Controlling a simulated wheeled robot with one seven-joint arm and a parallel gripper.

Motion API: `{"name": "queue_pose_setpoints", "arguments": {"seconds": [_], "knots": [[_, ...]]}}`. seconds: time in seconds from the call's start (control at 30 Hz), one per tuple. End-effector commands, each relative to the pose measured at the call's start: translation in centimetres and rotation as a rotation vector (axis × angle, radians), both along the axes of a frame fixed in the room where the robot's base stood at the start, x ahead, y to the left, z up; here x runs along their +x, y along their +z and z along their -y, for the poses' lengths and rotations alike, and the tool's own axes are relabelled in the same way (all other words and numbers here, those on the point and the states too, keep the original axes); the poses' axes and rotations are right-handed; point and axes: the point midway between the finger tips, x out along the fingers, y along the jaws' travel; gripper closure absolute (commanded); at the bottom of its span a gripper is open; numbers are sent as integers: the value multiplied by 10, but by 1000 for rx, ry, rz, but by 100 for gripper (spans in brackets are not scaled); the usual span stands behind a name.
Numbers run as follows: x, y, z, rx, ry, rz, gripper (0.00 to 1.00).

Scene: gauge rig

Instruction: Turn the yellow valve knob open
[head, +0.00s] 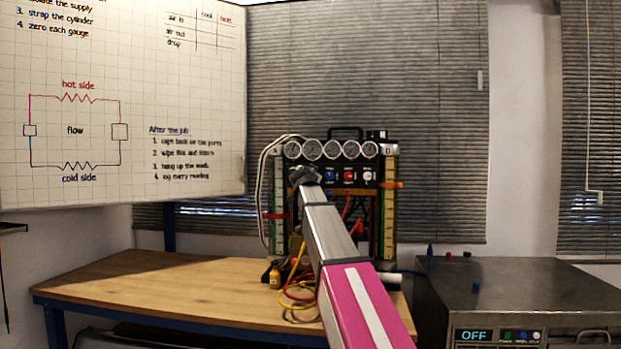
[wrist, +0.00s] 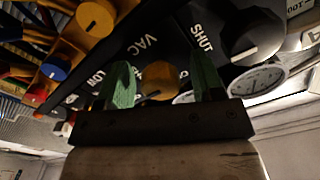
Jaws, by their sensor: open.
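A round yellow knob (wrist: 160,77) sits on the black panel in the wrist view, close to the lettering VAC and SHUT. A short pointer mark shows at its lower left, and my gripper's dark body covers its lower edge. My gripper (wrist: 160,68) is open, with one green finger on each side of this knob. I cannot tell whether either finger touches it. In the head view my gripper (head: 303,176) is at the rig's front, below the gauges, and the yellow knob is hidden behind it.
An orange-yellow knob (wrist: 95,15), a blue knob (wrist: 55,67), a red knob (wrist: 37,95) and a black knob (wrist: 252,42) are nearby. Round gauges (head: 331,149) line the rig's top. Yellow hoses (head: 297,285) hang onto the wooden bench (head: 150,285), whose left part is clear.

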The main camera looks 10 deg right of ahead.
Motion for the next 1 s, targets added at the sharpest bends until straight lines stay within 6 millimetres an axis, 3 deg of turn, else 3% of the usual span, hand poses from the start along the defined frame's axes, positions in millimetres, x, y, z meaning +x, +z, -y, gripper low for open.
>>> {"name": "queue_pose_setpoints", "arguments": {"seconds": [0.03, 0.07, 0.2, 0.63, 1.0], "knots": [[0, 0, 0, 0, 0, 0, 39], [0, 0, 0, 0, 0, 0, 45], [0, 0, 0, 0, 0, 0, 88], [-1, 0, 0, -60, -1, -20, 88], [-1, 0, 0, -329, -1, -107, 88]]}}
